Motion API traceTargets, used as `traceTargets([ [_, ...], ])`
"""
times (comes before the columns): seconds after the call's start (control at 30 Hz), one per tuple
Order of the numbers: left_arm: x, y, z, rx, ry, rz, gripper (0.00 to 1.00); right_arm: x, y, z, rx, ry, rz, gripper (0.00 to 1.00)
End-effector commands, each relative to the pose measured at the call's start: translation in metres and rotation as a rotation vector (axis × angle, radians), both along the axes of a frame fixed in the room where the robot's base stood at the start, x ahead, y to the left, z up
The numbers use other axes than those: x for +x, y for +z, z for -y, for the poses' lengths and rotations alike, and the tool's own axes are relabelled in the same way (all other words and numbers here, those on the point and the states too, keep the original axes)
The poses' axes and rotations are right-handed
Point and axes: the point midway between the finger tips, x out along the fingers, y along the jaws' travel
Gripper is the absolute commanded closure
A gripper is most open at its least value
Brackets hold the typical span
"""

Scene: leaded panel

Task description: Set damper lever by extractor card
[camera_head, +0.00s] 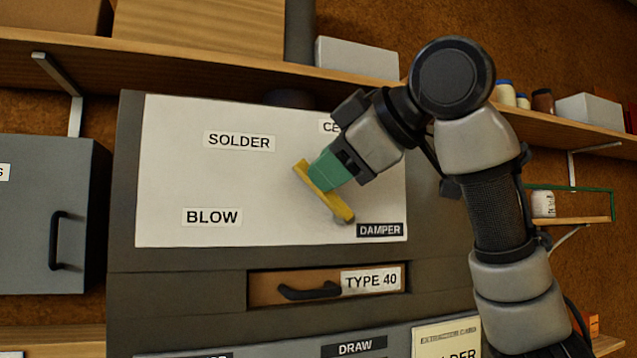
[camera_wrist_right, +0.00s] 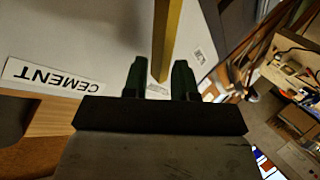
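The yellow damper lever (camera_head: 325,193) sits on a white panel (camera_head: 270,190) lettered SOLDER, BLOW and a partly hidden CE..., with a DAMPER plate (camera_head: 380,230) at lower right. It slants up-left from a grey pivot (camera_head: 343,218), its tip below and right of SOLDER. My right gripper (camera_head: 319,174) is at the lever's upper part. In the right wrist view its green fingers (camera_wrist_right: 159,75) stand apart, with the lever (camera_wrist_right: 167,35) between them and slim gaps showing; firm contact cannot be told. The extractor card (camera_head: 445,340) at lower right reads ...LDER, partly cut off. My left gripper is out of view.
A TYPE 40 drawer (camera_head: 325,285) with a black handle is under the panel. A grey cabinet (camera_head: 45,215) stands at left. A wooden shelf (camera_head: 200,65) with boxes runs above. My right arm covers the panel's upper right.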

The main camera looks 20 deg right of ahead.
Motion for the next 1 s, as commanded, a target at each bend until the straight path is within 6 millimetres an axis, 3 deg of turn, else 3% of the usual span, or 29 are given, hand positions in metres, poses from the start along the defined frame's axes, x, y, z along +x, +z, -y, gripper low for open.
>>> traceTargets([
  [0.2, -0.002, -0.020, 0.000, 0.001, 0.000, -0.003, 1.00, -0.039, 0.016, 0.020, 0.000, -0.001, 0.004, 0.73],
  [0.4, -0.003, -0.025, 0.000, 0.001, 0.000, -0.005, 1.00, -0.060, 0.028, 0.031, 0.001, -0.001, 0.002, 0.73],
  [1.0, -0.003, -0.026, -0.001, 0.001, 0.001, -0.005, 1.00, -0.065, 0.031, 0.034, -0.001, -0.001, 0.000, 0.73],
])
